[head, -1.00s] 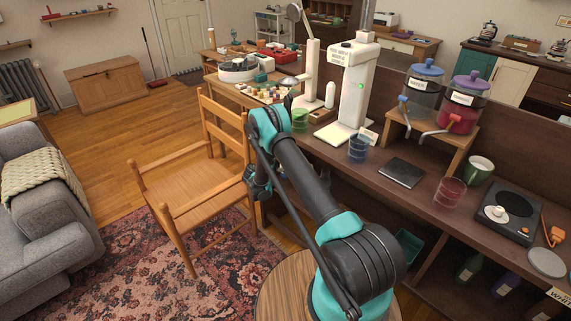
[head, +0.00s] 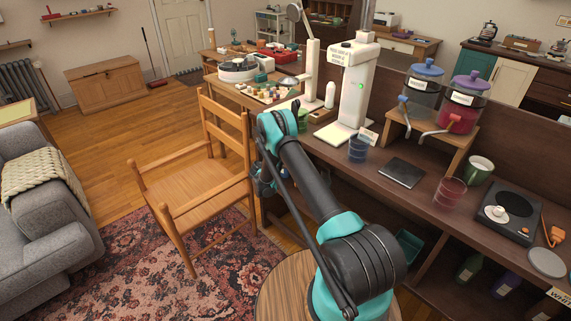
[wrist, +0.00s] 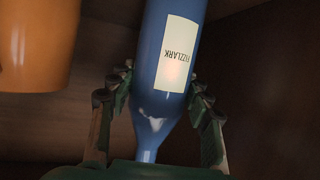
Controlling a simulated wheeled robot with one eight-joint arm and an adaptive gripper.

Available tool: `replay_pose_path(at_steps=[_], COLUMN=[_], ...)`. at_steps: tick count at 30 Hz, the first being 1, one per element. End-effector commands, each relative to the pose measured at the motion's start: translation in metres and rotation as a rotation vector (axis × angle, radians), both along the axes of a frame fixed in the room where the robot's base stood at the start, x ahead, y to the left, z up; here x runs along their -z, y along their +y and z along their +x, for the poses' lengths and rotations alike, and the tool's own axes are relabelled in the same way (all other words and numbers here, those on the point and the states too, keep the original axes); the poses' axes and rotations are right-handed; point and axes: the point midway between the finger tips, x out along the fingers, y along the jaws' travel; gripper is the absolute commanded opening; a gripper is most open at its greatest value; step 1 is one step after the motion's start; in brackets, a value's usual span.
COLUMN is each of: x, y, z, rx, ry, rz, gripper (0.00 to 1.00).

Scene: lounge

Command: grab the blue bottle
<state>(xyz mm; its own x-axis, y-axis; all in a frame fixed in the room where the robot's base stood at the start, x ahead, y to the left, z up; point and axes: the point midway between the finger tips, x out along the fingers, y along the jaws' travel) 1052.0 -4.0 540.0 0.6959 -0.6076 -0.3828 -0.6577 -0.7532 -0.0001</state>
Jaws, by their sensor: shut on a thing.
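The blue bottle (wrist: 158,75) fills the middle of the wrist view, with a white label reading FIZZLARK and its narrow neck toward the bottom of the picture. My gripper (wrist: 160,100) has one finger on each side of the bottle, near its shoulder, and is shut on it. The bottle's far end is cut off at the top of the picture. In the head view my arm reaches down beside the counter, and the gripper and the blue bottle are hidden.
An orange container (wrist: 36,45) stands left of the bottle in the wrist view, close to the left finger. Dark wood panels surround them. In the head view, a wooden chair (head: 190,190) is left of my arm and the counter (head: 330,158) is right.

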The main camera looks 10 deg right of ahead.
Motion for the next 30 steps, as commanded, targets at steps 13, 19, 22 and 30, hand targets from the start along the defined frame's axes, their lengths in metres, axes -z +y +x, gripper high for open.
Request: replay_pose_path(at_steps=[13, 19, 22, 30], x=[-0.001, -0.009, -0.018, -0.064], y=[0.0, 0.0, 0.0, 0.0], z=[0.0, 0.0, 0.0, 0.0], rx=[0.0, 0.0, 0.0, 0.0], ry=[0.0, 0.0, 0.0, 0.0], rz=[-0.001, -0.001, -0.001, -0.001], gripper=[0.0, 0.0, 0.0, 0.0])
